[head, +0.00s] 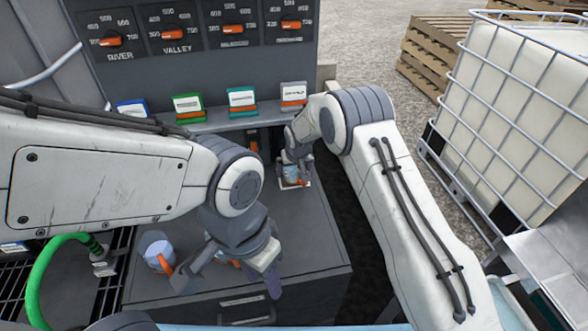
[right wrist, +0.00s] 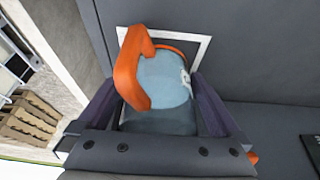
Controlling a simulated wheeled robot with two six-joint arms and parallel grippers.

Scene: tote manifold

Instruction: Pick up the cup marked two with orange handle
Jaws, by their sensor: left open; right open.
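A blue-grey cup (head: 291,172) with an orange handle stands on a white-outlined square at the back of the dark bench top. In the right wrist view the same cup (right wrist: 165,85) shows a white mark at its edge that I cannot read surely. My right gripper (right wrist: 158,110) is open, with its fingers on either side of this cup. My left gripper (head: 232,283) is open over the front of the bench. A second blue-grey cup (head: 157,250) with an orange handle stands left of it. An orange piece behind my left gripper is mostly hidden.
A dark panel with orange-knobbed dials (head: 232,30) stands at the back. Several coloured labelled blocks (head: 187,105) line the ledge below it. A caged white tank (head: 515,90) and wooden pallets (head: 440,50) are at right. A green hose (head: 45,270) is at left.

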